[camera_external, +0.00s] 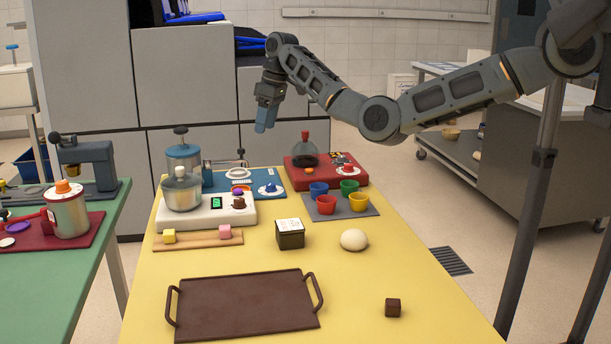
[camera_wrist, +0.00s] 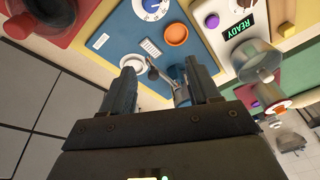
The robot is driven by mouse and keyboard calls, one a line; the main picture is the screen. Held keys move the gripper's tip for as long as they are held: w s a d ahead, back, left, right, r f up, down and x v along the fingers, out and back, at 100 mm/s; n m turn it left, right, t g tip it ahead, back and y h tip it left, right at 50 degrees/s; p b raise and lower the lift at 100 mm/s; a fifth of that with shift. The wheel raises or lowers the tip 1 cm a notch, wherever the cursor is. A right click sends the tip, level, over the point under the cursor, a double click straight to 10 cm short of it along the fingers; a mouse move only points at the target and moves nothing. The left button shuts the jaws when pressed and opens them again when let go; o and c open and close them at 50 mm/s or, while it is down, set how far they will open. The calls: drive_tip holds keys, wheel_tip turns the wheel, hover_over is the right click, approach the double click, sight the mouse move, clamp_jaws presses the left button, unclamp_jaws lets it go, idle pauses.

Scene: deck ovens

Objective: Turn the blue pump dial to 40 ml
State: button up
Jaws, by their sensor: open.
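The blue dial (camera_external: 268,187) has a white face and sits at the right end of a blue base plate (camera_external: 214,184). In the wrist view the dial (camera_wrist: 152,8) is at the top edge, partly cut off, with marks around its face too small to read. My gripper (camera_external: 265,122) hangs in the air above and behind the plate, apart from the dial. In the wrist view my gripper (camera_wrist: 163,88) has its fingers apart, with nothing held between them. A metal spout (camera_wrist: 153,70) and a white ring (camera_wrist: 133,63) show past the fingers.
A white unit (camera_external: 207,215) with a display stands in front of the blue plate. A red unit (camera_external: 321,178) with a glass dome stands to its right. Coloured cups (camera_external: 350,188) stand on a grey mat at front right. A grey cabinet wall (camera_external: 190,80) rises behind.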

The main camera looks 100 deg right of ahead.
sight(271, 184)
drive_tip(key=f+n+g, duration=0.1)
drive_tip(key=f+n, duration=0.1)
drive_tip(key=f, duration=0.1)
drive_tip(key=f+n+b, duration=0.1)
drive_tip(key=f+n, duration=0.1)
drive_tip(key=f, duration=0.1)
drive_tip(key=a+f+n+g, duration=0.1)
drive_tip(key=f, duration=0.2)
drive_tip(key=shift+s+a+f+n+g, duration=0.1)
drive_tip(key=shift+s+f+n+g, duration=0.05)
drive_tip(key=shift+s+n+g, duration=0.2)
drive_tip(key=shift+f, duration=3.85)
drive_tip(key=shift+c, duration=0.4)
drive_tip(key=c, duration=0.9)
drive_tip(key=shift+c, duration=0.2)
